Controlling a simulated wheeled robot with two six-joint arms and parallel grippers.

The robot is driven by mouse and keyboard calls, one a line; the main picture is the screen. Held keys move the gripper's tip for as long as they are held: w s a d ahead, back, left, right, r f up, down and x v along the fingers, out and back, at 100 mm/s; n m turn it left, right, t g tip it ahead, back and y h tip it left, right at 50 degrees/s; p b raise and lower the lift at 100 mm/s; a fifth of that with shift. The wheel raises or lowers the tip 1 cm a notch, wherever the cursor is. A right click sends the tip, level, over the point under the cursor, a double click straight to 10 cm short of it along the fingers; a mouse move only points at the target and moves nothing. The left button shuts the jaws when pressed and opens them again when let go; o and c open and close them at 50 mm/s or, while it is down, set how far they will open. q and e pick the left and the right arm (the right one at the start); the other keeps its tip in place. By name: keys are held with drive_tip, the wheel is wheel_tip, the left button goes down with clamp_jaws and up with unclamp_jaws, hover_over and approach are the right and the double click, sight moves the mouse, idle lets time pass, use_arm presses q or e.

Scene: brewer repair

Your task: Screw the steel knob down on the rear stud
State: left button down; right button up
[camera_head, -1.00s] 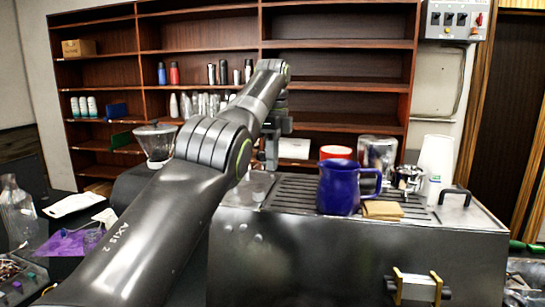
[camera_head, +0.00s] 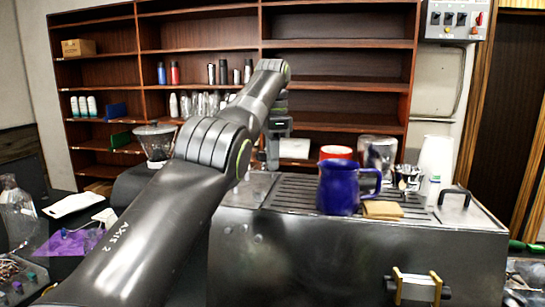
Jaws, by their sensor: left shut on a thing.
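My left arm reaches across from the lower left to the rear left of the steel brewer (camera_head: 340,255). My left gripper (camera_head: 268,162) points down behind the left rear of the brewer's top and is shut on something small. The fingertips are tiny in the picture and partly covered by my own arm. The steel knob and the rear stud cannot be made out clearly there, so I cannot tell how the knob sits on the stud. My right gripper is not in view.
A blue pitcher (camera_head: 339,188) stands on the slatted top beside a tan cloth (camera_head: 382,210). A red container (camera_head: 336,153), a clear jar (camera_head: 378,153) and a white cup stack (camera_head: 435,160) stand behind. A black handle (camera_head: 455,196) rises at the right. A glass dripper (camera_head: 155,142) stands left.

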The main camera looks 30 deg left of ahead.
use_arm(q)
drive_tip(key=n, duration=0.5)
drive_tip(key=shift+n, duration=0.4)
drive_tip(key=n, duration=0.5)
drive_tip(key=shift+n, duration=0.4)
drive_tip(key=shift+f+b, duration=0.95)
drive_tip(key=shift+f, duration=0.15)
idle(2.5)
drive_tip(key=m, duration=0.4)
drive_tip(key=shift+m, duration=0.4)
